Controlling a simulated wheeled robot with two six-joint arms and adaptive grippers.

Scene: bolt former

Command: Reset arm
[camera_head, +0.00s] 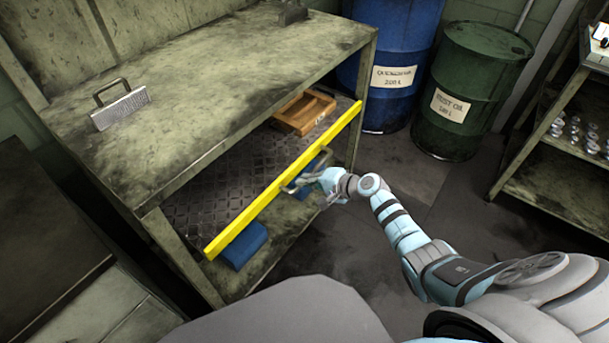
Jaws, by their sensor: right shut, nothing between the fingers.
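My right arm (405,235) reaches in from the lower right. Its gripper (303,183) is at the yellow front edge (250,218) of the workbench's middle shelf, near a grey handle there. The gripper is small in this view and shut, with nothing held. I cannot tell whether it touches the handle. My left arm and gripper do not show.
The workbench (200,90) bears a metal block with a handle (120,104). A wooden tray (304,112) sits on its shelf, and a blue box (243,246) lies below. A blue drum (390,60) and green drum (465,85) stand behind; a rack is at right. Floor between is clear.

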